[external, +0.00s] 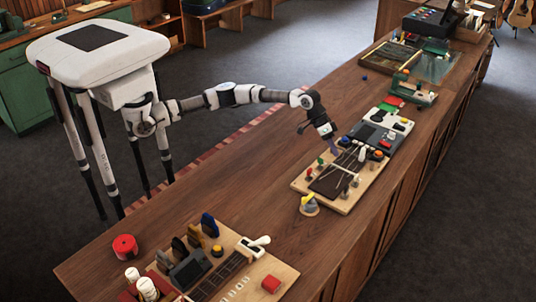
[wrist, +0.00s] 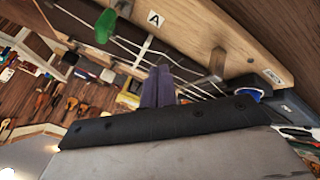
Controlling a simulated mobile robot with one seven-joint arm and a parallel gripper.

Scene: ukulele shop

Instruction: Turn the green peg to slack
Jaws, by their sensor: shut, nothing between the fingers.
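The green peg (external: 321,161) stands at the left edge of a wooden board (external: 336,204) with a dark panel and strings, near a red peg (external: 309,172). In the wrist view the green peg (wrist: 105,25) shows at the upper left, beside the strings and a label with the letter A (wrist: 154,18). My gripper (external: 335,153) points down over the far left end of this board. In the wrist view its purple fingers (wrist: 157,88) are together and empty, apart from the green peg. I cannot tell whether the fingertips touch the strings or the board.
A grey console (external: 377,138) with coloured knobs adjoins the board's far side. Another tool board (external: 232,272) and a red cylinder (external: 125,247) are nearer. Bare counter (external: 225,205) lies between them.

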